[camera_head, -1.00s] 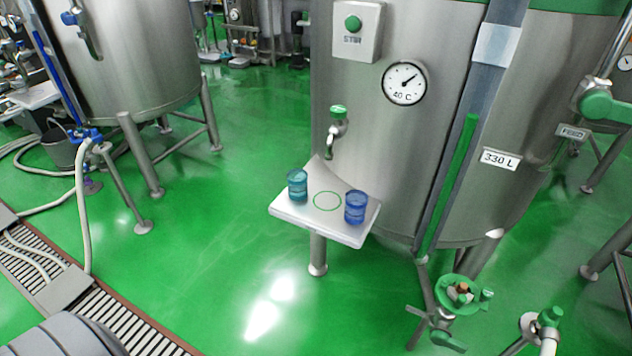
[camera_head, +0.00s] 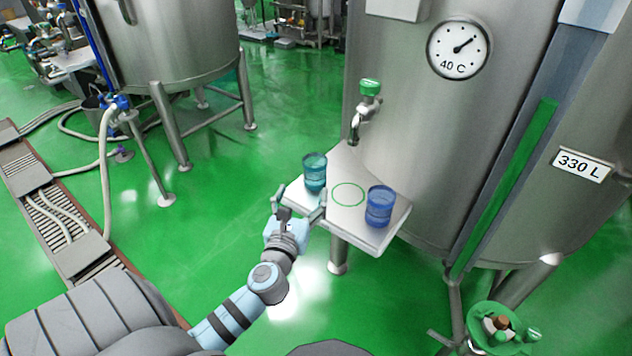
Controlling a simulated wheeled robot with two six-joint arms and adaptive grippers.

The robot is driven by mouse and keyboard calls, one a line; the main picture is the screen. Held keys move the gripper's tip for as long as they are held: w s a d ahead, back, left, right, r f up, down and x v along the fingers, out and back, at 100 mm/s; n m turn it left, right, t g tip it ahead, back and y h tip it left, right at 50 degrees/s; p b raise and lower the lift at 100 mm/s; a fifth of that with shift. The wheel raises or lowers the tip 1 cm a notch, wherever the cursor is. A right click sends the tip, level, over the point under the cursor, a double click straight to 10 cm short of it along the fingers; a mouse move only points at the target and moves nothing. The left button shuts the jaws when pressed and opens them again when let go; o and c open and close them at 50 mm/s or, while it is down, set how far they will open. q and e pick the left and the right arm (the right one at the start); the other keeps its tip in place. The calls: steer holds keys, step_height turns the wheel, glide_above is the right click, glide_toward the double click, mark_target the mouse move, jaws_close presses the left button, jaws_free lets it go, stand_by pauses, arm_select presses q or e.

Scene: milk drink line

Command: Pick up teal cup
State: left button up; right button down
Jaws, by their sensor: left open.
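The teal cup (camera_head: 315,170) stands upright on the left part of a small white shelf (camera_head: 375,238) at the front of the steel tank. My left gripper (camera_head: 298,198) is open at the shelf's left front edge, just in front of and below the cup. Its two fingers are spread, one left of the cup and one close to the cup's lower front. No grip on the cup shows; whether the right finger touches it I cannot tell. My right gripper is not in view.
A blue cup (camera_head: 380,206) stands on the right of the shelf. A green ring mark (camera_head: 348,194) lies bare between the cups. A green-topped tap (camera_head: 369,92) juts from the tank (camera_head: 440,130) above the shelf's back.

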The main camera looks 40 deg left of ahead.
mark_target(312, 170)
arm_select(q)
steer(key=b+x, duration=0.2)
steer(key=x, duration=1)
steer(key=shift+w, duration=0.3)
steer(key=shift+s, duration=0.1)
steer(key=c, duration=1.1)
